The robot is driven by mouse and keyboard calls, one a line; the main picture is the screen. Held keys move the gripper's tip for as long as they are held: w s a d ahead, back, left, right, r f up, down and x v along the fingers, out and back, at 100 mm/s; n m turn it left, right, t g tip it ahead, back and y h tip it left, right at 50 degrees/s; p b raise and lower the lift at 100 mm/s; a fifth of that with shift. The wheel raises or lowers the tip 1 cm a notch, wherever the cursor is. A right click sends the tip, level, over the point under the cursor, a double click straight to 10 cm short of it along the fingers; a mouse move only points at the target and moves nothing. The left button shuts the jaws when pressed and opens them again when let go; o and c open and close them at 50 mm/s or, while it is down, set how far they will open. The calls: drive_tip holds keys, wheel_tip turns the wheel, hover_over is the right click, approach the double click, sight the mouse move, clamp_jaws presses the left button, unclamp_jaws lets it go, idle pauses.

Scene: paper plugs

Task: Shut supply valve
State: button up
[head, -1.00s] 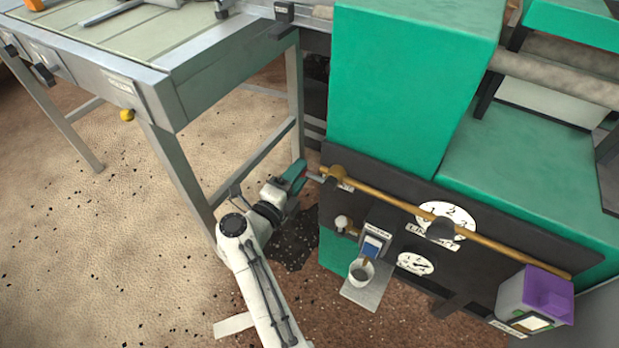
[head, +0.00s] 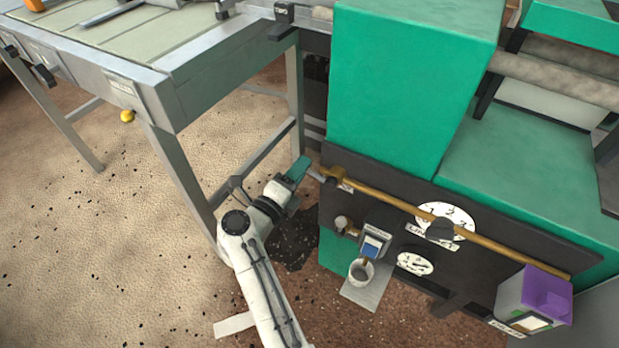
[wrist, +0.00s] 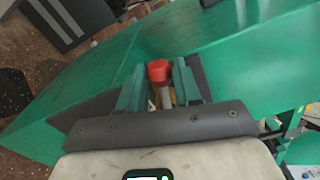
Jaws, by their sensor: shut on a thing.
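The supply valve (head: 317,175) appears to be the small grey lever fitting at the left end of the brass pipe, on the dark panel. In the wrist view its handle shows as a red cap (wrist: 159,70) on a pale and brass stem. My gripper (head: 306,168) is at this lever, left of the panel's edge. In the wrist view the green fingers of my gripper (wrist: 160,82) stand on both sides of the red-capped handle, shut on it. The fingers hide part of the handle in the head view.
The brass pipe (head: 395,202) runs right across the dark panel (head: 480,275). Below it are a dial (head: 415,263), a metal cup (head: 361,272) and a purple-topped box (head: 547,295). The tall green housing (head: 410,90) rises behind.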

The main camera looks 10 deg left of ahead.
drive_tip(key=shift+s+d+r+m, duration=0.1)
drive_tip(key=shift+d+r+m, duration=0.1)
drive_tip(key=shift+r+m, duration=0.45)
drive_tip(key=shift+s+d+r+m, duration=0.1)
drive_tip(key=shift+d+r+m, duration=0.15)
drive_tip(key=shift+m, duration=0.7)
drive_tip(key=m, duration=0.1)
drive_tip(key=d+r+m, duration=0.1)
drive_tip(key=m, duration=0.1)
drive_tip(key=shift+s+r, duration=0.15)
drive_tip(key=shift+r, duration=0.1)
drive_tip(key=shift+d, duration=0.15)
